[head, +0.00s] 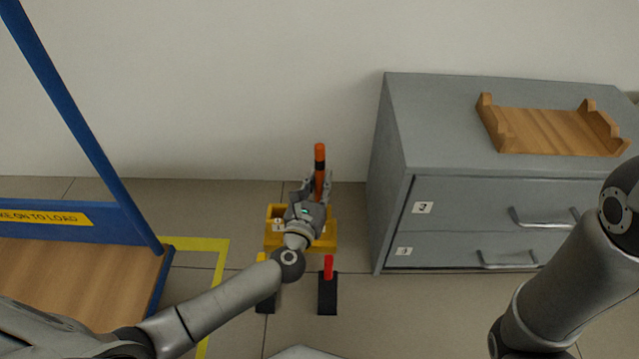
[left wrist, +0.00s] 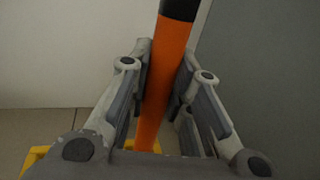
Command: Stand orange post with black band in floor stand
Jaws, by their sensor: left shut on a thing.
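The orange post with a black band (head: 320,154) stands near upright in the head view, with its band close to the top. It also shows in the left wrist view (left wrist: 168,72), tilted slightly in the picture. My left gripper (head: 317,188) is shut around the post below the band; in the left wrist view its fingers are on both sides of the post. A yellow floor stand (head: 328,243) is on the floor under and behind my gripper. The post's lower end is hidden, so I cannot tell whether it is in the stand. My right gripper is out of view.
A grey drawer cabinet (head: 394,190) stands right of the stand, with a wooden cradle (head: 545,128) on top. Black bases with a red post (head: 328,267) and a yellow post (head: 261,257) are in front. A blue-framed cart (head: 110,228) stands left.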

